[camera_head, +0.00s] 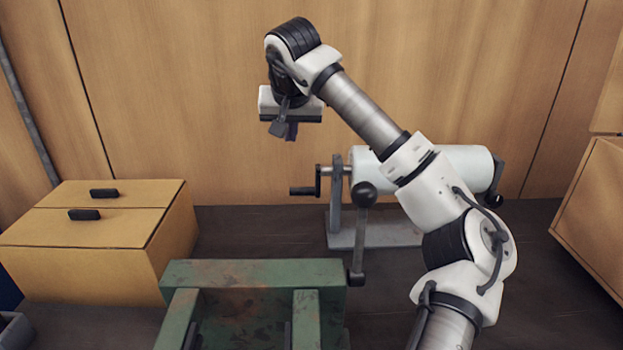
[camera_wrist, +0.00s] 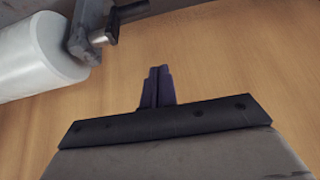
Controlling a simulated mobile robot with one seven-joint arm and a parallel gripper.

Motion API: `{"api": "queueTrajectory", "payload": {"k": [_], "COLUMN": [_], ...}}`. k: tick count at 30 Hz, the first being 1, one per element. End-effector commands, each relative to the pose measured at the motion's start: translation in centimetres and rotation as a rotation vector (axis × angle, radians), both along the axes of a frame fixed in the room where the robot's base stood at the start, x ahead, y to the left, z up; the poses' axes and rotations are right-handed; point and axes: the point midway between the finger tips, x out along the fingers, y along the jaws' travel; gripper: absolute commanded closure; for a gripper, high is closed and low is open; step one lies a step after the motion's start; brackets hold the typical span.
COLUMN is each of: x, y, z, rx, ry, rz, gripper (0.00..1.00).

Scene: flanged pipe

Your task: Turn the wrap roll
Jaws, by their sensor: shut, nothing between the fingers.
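The wrap roll (camera_head: 455,165) is a white cylinder lying level on a grey stand at the back of the dark surface. My arm hides part of it. A crank with a dark handle (camera_head: 303,191) sticks out at its left end, by the stand's upright. My gripper (camera_head: 291,132) hangs above and to the left of the crank, apart from it, fingers pointing down. In the wrist view the gripper fingers (camera_wrist: 157,87) are together with nothing between them. The roll (camera_wrist: 38,58) shows at upper left there, with the crank handle (camera_wrist: 132,12) at the top.
A green metal frame (camera_head: 255,272) stands in front, with a black-knobbed lever (camera_head: 361,230) at its right. A yellow box with dark handles (camera_head: 100,240) is at left, and a wooden cabinet (camera_head: 595,215) at right. A wood-panelled wall (camera_head: 180,90) is behind.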

Motion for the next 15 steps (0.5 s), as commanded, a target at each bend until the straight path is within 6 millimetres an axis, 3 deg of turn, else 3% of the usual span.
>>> {"api": "queueTrajectory", "payload": {"k": [8,15], "x": [-0.1,1.8], "y": [-0.8,-0.7], "z": [-0.8,-3.9], "rx": [-0.053,-0.049], "ry": [0.011,0.015], "rz": [-0.013,-0.012], "gripper": [1.00,1.00]}}
